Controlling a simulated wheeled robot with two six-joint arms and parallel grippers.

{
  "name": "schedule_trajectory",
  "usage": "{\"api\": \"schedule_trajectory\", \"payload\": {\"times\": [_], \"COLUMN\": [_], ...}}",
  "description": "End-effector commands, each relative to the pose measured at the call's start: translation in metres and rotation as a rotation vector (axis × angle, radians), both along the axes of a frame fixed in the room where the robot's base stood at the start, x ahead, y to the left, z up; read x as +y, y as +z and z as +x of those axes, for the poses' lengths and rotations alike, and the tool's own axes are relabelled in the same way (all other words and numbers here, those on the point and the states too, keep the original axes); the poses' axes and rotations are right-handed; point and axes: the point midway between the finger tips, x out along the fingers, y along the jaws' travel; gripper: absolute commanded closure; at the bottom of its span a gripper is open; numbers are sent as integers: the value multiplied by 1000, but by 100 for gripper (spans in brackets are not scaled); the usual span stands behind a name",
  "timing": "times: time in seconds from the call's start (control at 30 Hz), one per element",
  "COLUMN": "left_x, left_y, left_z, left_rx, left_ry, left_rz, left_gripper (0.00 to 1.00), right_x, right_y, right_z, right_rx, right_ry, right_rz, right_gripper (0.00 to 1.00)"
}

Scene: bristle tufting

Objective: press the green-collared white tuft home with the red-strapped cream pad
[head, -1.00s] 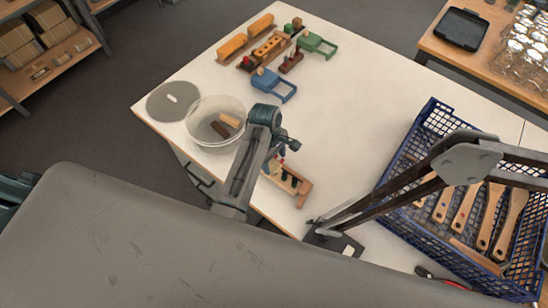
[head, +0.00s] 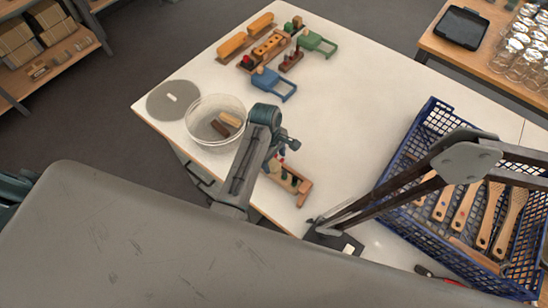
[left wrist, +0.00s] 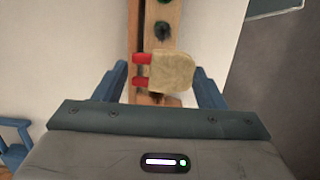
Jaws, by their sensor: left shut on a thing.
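My left gripper (head: 281,155) is over the near edge of the white table, above a wooden block (head: 300,186) with dark tufts. In the left wrist view the left gripper (left wrist: 160,82) is shut on the cream pad (left wrist: 173,73), whose red straps (left wrist: 141,71) point left. The pad lies across the wooden block (left wrist: 153,45) in this view; I cannot tell whether they touch. A dark tuft (left wrist: 162,31) shows beyond the pad. The green-collared white tuft cannot be made out; the pad and gripper hide part of the block. My right gripper is not in view.
A clear bin (head: 213,137) with brown and tan pieces stands left of the arm, beside a grey disc (head: 172,100). A blue crate (head: 405,224) of wooden brushes stands right, behind a dark jointed stand (head: 375,202). The table's middle is clear.

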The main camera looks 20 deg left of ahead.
Motion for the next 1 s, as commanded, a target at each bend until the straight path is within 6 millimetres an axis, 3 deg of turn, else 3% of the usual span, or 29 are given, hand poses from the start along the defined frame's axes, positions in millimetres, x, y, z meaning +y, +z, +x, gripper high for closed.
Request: {"api": "schedule_trajectory", "payload": {"times": [1.0], "left_x": [0], "left_y": [11], "left_z": [0], "left_rx": [-1], "left_ry": [0], "left_rz": [0], "left_gripper": [63], "right_x": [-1], "right_y": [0], "right_z": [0], "right_rx": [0], "right_ry": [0], "right_rz": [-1], "right_gripper": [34]}}
